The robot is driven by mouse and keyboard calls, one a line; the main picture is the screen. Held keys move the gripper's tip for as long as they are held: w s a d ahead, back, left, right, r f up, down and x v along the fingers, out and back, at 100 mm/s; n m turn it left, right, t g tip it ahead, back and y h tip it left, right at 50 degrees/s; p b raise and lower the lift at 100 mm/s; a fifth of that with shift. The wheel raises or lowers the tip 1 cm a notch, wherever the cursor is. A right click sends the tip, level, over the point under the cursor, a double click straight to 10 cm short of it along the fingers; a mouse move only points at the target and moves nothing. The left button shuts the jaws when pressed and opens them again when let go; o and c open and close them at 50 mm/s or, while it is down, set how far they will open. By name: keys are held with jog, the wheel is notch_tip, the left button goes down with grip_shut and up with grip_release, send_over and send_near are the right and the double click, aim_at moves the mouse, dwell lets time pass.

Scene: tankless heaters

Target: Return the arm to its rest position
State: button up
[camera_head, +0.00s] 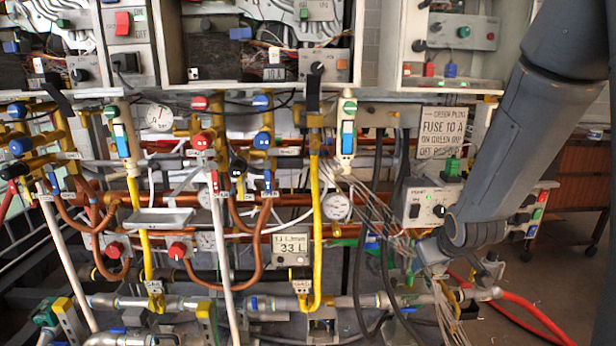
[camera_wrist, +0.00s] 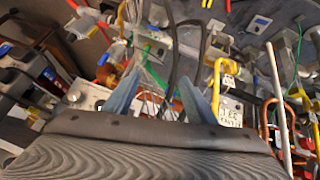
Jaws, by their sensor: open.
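My arm comes down from the upper right of the head view, in front of the right part of the heater rig. Its wrist end is low, near a grey control box (camera_head: 428,208) and a bundle of thin wires (camera_head: 378,215). In the wrist view my gripper (camera_wrist: 158,92) shows two bluish fingers spread apart, with no object held between them. Cables and wires show behind the gap; I cannot tell whether a finger touches any of them. The fingertips are hard to make out in the head view.
Dense pipes, valves and gauges fill the left and middle. A yellow pipe (camera_head: 316,230) stands near a small display (camera_head: 291,246). A sign (camera_head: 442,127) hangs left of my arm. A red hose (camera_head: 535,318) runs low right. Open floor (camera_head: 565,262) shows at right.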

jog(key=s+a+r+g+p, duration=0.1)
jog(key=s+a+g, duration=0.1)
jog(key=s, duration=0.6)
jog(key=s+a+r+m+g+p, duration=0.1)
jog(key=s+a+g, duration=0.2)
jog(key=s+a, duration=0.2)
jog(key=s+a+r+m+g+y+p, duration=0.1)
jog(key=s+a, duration=0.3)
jog(key=s, duration=0.7)
jog(key=shift+r+g, duration=0.55)
jog(key=shift+g, duration=0.25)
jog(key=shift+w, duration=0.1)
dwell(4.7)
